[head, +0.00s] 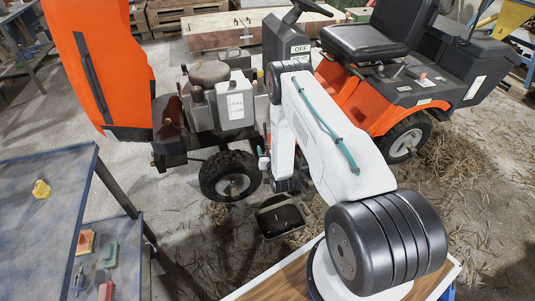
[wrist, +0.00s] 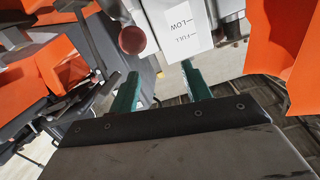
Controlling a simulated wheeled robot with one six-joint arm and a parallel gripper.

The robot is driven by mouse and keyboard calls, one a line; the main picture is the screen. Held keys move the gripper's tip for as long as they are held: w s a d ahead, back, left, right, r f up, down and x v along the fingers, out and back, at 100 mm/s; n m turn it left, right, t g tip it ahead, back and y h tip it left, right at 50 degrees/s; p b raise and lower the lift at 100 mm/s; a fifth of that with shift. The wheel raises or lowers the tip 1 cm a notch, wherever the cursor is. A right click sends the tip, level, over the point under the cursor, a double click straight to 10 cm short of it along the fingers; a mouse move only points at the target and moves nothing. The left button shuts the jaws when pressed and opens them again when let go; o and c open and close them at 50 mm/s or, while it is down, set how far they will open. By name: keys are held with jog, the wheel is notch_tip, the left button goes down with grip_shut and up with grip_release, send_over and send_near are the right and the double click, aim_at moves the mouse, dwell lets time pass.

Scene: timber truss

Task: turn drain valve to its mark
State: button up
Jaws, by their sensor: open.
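A lawn tractor with its orange hood raised shows in the head view. Its engine (head: 205,75) is bare, with a white box-shaped container (head: 236,104) at the front. I cannot make out the drain valve or its mark for certain in either view. My gripper (wrist: 162,84) is open and empty, its two green fingers apart. Beyond the fingers in the wrist view is the white container (wrist: 187,22), marked LOW and FULL. A dark red round knob (wrist: 132,40) sits left of it, apart from the fingers. In the head view my arm hides much of the tractor's near side.
A dark rectangular pan (head: 281,219) lies on the floor below the engine. A front wheel (head: 230,176) stands beside it. The raised orange hood (head: 100,60) stands left of the engine.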

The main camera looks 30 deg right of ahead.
aim_at(267, 152)
jog(key=s+f+t, duration=0.1)
jog(key=s+f, duration=0.4)
jog(key=shift+h, duration=0.3)
jog(key=x, duration=0.7)
jog(key=shift+w+r, duration=0.15)
jog(key=shift+w, duration=0.25)
grip_shut()
